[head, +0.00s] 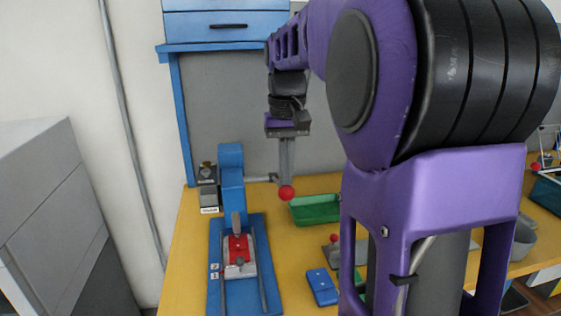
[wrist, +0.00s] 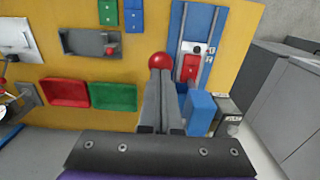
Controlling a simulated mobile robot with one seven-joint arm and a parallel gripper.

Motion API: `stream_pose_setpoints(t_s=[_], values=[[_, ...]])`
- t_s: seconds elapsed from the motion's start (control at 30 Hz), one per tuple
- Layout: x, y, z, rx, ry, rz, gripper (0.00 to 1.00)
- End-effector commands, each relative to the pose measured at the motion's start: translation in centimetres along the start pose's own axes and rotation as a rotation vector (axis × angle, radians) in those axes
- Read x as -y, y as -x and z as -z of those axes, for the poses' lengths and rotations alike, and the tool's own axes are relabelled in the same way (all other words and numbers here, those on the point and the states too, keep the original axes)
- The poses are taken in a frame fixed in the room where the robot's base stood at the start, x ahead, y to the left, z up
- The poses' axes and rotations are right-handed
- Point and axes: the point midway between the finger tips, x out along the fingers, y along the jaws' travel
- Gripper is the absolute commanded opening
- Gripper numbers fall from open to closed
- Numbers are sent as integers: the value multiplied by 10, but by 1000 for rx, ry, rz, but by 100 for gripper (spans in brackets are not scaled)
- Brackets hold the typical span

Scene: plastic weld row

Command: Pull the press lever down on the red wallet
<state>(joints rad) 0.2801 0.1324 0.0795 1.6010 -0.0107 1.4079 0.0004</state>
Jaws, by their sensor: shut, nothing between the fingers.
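The blue press (head: 231,180) stands at the left of the bench, with its column upright. Its lever runs right from the column and ends in a red ball knob (head: 286,193). The red wallet (head: 239,247) lies on the press bed below the head; it also shows in the wrist view (wrist: 190,68). My gripper (head: 286,184) points down, shut and empty, with its fingertips right at the top of the knob. In the wrist view the knob (wrist: 161,61) is just beyond the fingertips; I cannot tell whether they touch.
A green tray (head: 315,209) lies right of the knob, with a red tray (wrist: 67,92) beside it in the wrist view. A blue wallet (head: 322,287) lies right of the press. A grey fixture (wrist: 90,43) with a red knob stands nearby. A small dark-topped box (head: 208,189) stands left of the column.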

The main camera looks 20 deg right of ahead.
Motion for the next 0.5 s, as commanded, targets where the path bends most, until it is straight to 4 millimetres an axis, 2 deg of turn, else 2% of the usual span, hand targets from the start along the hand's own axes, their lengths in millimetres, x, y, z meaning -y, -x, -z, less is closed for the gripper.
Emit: stream_pose_setpoints(t_s=[0.3, 0.5], values=[[0, -1, -1, 3, 0, 0, 0], [0, -14, -4, 4, 0, 0, 0]])
